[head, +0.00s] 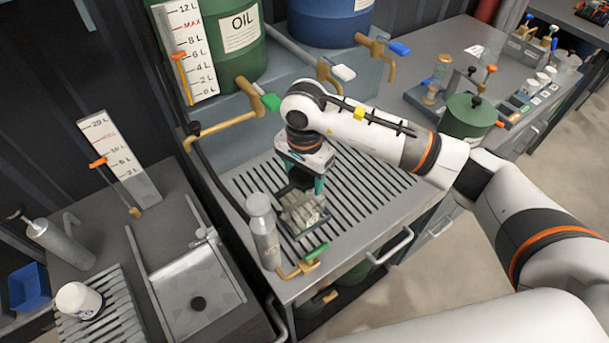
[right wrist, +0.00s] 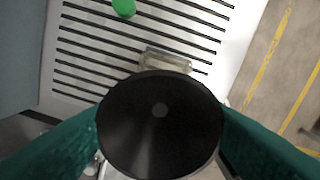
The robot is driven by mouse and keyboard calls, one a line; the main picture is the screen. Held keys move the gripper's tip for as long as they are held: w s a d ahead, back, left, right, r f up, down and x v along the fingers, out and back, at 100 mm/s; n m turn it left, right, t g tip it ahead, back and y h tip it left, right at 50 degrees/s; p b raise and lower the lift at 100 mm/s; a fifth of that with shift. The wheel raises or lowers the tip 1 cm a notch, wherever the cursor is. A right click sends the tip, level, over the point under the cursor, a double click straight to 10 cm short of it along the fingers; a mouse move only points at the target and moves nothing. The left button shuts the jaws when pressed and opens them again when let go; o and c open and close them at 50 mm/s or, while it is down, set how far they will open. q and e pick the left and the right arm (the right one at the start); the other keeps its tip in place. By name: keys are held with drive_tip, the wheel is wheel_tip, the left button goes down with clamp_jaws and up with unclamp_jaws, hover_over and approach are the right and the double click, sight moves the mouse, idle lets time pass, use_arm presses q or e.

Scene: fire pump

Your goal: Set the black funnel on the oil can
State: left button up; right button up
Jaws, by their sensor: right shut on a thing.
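My right gripper (head: 303,178) points down over the slotted worktop, its teal fingers shut on the black funnel. In the right wrist view, the funnel (right wrist: 160,125) shows as a wide round black mouth between the two fingers. In the head view only a dark part of the funnel (head: 292,189) shows under the gripper. Just below it stands a boxy, pale, glassy-looking can (head: 304,213), likely the oil can; its edge also shows beyond the funnel in the right wrist view (right wrist: 166,60). Its opening is hidden, and I cannot tell whether the funnel touches it. My left gripper is not in view.
A grey metal bottle (head: 263,230) stands close left of the boxy can. A green-handled tap (head: 302,264) is at the worktop's front edge. Large green (head: 227,45) and blue drums with taps stand behind. The slotted worktop (head: 365,180) is clear to the right.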

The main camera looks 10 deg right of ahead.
sight(305, 175)
idle(0.7)
drive_tip(key=shift+b, duration=0.45)
drive_tip(key=shift+f+b, duration=0.65)
drive_tip(key=o, duration=0.7)
drive_tip(key=shift+r, duration=0.1)
drive_tip(key=shift+r+p, duration=2.15)
drive_tip(key=shift+r, duration=3.3)
